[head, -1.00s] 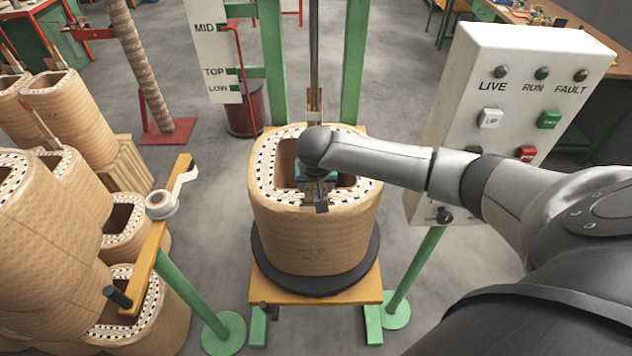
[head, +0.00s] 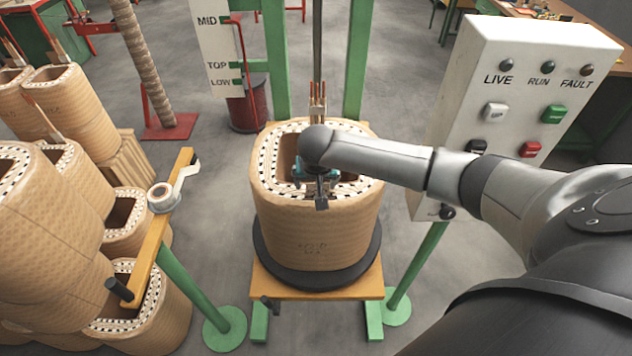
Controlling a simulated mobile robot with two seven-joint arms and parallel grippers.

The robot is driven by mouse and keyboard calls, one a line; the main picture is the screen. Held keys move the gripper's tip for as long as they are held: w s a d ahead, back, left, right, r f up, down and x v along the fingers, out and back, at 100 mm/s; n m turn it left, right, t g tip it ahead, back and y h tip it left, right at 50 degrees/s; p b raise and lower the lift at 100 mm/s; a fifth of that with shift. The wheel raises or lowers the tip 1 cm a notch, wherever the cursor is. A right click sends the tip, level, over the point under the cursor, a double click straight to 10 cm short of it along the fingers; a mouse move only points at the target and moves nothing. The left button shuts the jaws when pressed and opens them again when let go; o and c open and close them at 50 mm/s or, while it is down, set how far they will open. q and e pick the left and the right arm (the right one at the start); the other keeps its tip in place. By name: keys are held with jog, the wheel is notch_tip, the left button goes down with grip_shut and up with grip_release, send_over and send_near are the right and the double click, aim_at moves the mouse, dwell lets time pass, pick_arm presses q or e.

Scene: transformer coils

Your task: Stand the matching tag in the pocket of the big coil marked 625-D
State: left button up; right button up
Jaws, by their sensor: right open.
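A big tan wound coil (head: 315,235) stands upright on a dark round plate in the middle of the head view. Its front bears a small dark marking that I cannot read. My right gripper (head: 319,183) is over the near part of the coil's top opening, by the dotted rim. It is open, with teal parts showing on both sides under the wrist. The wrist and forearm cover part of the opening. I cannot make out a tag or the pocket. My left gripper is not in view.
A white control box (head: 510,85) stands at the right, close to my right arm. Several stacked coils (head: 45,205) fill the left, behind a yellow bar (head: 160,225) on a green post. A MID/TOP/LOW board (head: 216,50) and green uprights stand behind the coil.

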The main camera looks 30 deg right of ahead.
jog(key=shift+s+d+f, duration=0.35)
jog(key=shift+s+f, duration=0.05)
jog(key=shift+s, duration=0.15)
jog(key=shift+r, duration=0.2)
jog(key=w+p+v, duration=0.1)
jog(key=p+v, duration=0.1)
jog(key=v, duration=1.3)
jog(key=shift+a+r, duration=0.35)
jog(key=shift+a, duration=0.05)
